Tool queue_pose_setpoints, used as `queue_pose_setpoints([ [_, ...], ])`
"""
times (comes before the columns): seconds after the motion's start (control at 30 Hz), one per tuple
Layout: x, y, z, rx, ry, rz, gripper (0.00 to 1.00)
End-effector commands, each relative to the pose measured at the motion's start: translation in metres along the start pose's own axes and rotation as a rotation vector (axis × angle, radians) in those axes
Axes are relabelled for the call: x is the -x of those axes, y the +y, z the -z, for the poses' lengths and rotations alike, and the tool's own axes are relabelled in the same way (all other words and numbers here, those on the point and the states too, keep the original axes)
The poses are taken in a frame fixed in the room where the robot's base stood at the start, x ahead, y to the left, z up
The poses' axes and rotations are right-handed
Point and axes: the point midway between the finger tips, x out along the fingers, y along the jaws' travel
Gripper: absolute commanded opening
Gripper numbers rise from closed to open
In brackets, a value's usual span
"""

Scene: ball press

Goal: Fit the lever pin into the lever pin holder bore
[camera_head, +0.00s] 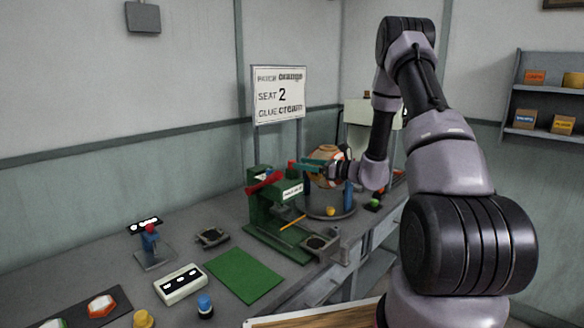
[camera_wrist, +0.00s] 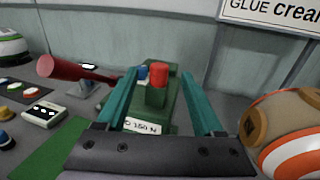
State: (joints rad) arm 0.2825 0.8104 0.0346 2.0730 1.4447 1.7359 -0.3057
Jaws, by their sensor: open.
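The green ball press (camera_head: 265,215) stands on the bench with a red lever arm (camera_head: 263,183) pointing left; the arm also shows in the wrist view (camera_wrist: 72,69). A red cylinder (camera_wrist: 159,73), possibly the lever pin's head, stands upright on a green block of the press. It also shows in the head view (camera_head: 291,165). My gripper (camera_wrist: 160,78) is open, its teal fingers spread on either side of the red cylinder with gaps. In the head view my gripper (camera_head: 308,168) is level beside the press top. I cannot make out the pin holder bore.
An orange-and-cream ball (camera_wrist: 290,130) is close on the right of my gripper. A sign (camera_head: 279,95) stands behind the press.

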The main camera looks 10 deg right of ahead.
Motion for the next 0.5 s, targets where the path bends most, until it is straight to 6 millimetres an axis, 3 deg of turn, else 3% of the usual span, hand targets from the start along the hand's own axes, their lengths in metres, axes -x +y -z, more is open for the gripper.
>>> queue_pose_setpoints([
  [0.3,-0.044,0.001,0.000,0.003,0.000,-0.004,0.69],
  [0.5,-0.050,0.000,0.000,0.000,0.000,-0.001,0.69],
])
